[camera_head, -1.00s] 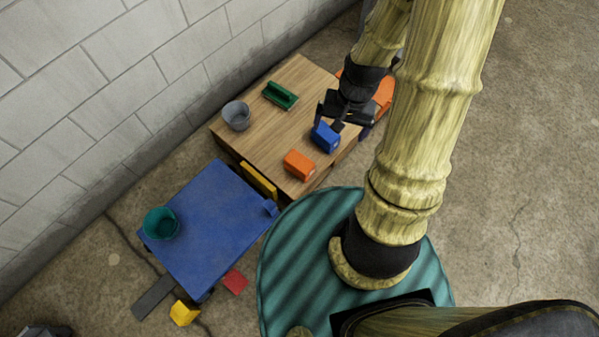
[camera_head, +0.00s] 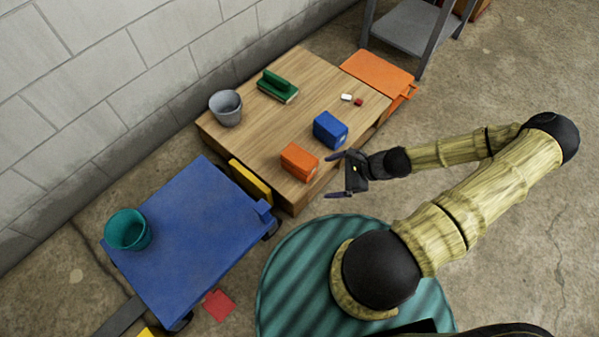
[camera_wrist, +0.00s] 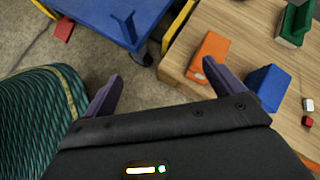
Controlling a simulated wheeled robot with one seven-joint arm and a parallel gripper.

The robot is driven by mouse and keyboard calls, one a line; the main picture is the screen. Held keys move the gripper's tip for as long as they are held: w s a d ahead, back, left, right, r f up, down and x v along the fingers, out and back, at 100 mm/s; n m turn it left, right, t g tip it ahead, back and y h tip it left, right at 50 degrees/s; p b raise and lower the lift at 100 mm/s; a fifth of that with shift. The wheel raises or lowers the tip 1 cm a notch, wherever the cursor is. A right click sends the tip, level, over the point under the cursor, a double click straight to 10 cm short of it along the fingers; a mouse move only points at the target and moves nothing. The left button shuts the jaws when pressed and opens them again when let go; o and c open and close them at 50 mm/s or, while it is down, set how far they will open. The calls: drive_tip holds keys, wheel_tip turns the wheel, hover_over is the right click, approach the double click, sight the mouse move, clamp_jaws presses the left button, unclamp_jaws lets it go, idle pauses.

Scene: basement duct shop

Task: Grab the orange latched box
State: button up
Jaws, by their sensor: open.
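The orange latched box (camera_head: 299,161) sits on the wooden table (camera_head: 275,133) near its front edge. In the wrist view the orange box (camera_wrist: 209,54) lies ahead, just beyond the tip of the right finger. My gripper (camera_head: 335,175) is open and empty, just right of the orange box and apart from it. Its two fingers also show spread in the wrist view (camera_wrist: 168,86). A blue box (camera_head: 330,130) stands on the table behind and to the right of the orange one.
Small white (camera_head: 346,97) and red (camera_head: 359,102) pieces lie near the right edge. A blue cart (camera_head: 190,235) with a teal bucket (camera_head: 128,230) adjoins the table. An orange stand (camera_head: 378,72) is behind.

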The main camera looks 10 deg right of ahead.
sight(311, 166)
drive_tip(key=w+d+f+m+t+b, duration=0.4)
drive_tip(key=w+f+m+t+b, duration=0.1)
drive_tip(key=f+m+b, duration=0.3)
drive_tip(key=shift+w+d+f+t, duration=0.2)
drive_tip(key=shift+d+f+t, duration=0.15)
drive_tip(key=shift+f+t, duration=0.4)
drive_tip(key=shift+g, duration=0.25)
drive_tip(key=shift+b+x, duration=3.55)
drive_tip(key=shift+x, duration=2.6)
drive_tip(key=shift+f, duration=0.1)
